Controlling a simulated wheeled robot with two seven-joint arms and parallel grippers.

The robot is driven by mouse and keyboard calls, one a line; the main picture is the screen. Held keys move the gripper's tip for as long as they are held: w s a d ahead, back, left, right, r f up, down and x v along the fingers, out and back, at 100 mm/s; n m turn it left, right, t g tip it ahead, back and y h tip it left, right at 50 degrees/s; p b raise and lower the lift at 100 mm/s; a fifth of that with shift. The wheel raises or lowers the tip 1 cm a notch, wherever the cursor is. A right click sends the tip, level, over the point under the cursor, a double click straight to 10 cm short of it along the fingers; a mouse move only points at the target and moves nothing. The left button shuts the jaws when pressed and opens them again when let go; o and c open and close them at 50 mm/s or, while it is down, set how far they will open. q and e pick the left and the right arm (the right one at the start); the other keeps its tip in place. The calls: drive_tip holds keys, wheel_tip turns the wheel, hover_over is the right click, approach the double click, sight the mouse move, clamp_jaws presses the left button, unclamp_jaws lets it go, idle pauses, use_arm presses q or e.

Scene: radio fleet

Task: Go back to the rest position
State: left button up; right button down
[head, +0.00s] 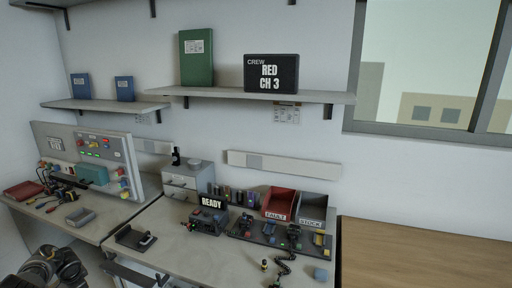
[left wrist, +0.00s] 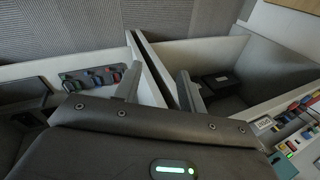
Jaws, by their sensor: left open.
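My left gripper (left wrist: 160,88) shows in the left wrist view with its two fingers apart and nothing between them. Behind the fingers are white-edged partitions and a compartment with a dark box in it. In the head view, part of my left arm (head: 42,268) shows at the lower left, in front of the bench; I cannot make out its fingertips clearly there. My right gripper is not in view.
On the bench stand a READY sign (head: 212,202), a red FAULT bin (head: 280,203), a grey STOCK bin (head: 312,211) and several radios. A control panel (head: 90,155) stands left. The wooden surface (head: 425,255) at right is clear. A shelf (head: 250,95) is above.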

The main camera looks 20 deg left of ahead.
use_arm(q)
drive_tip(key=s+a+f+m+y, duration=0.1)
drive_tip(key=s+a+f+y, duration=0.15)
drive_tip(key=s, duration=0.55)
drive_tip(key=s+a+f+m+t+y, duration=0.15)
drive_tip(key=s+f, duration=0.25)
drive_tip(key=s, duration=0.5)
drive_tip(key=s+a+f+m+g+y, duration=0.1)
drive_tip(key=s+a+f, duration=0.15)
drive_tip(key=s, duration=0.55)
drive_tip(key=s+d+f+n+h, duration=0.1)
drive_tip(key=s+d+f+h, duration=0.15)
drive_tip(key=d+f, duration=0.95)
drive_tip(key=s+d+f+n+h, duration=0.15)
drive_tip(key=s+d+f, duration=0.25)
drive_tip(key=d+f, duration=0.9)
drive_tip(key=s+d+f+h, duration=0.1)
drive_tip(key=d+h, duration=0.1)
drive_tip(key=d, duration=1.6)
drive_tip(key=d+f+h, duration=0.1)
drive_tip(key=d+h, duration=0.2)
drive_tip(key=d, duration=1.5)
drive_tip(key=shift+s+d+f+n+g, duration=0.35)
drive_tip(key=shift+s+d+n+g, duration=0.05)
drive_tip(key=shift+g, duration=0.05)
drive_tip(key=shift+s, duration=0.1)
drive_tip(key=shift+c, duration=0.5)
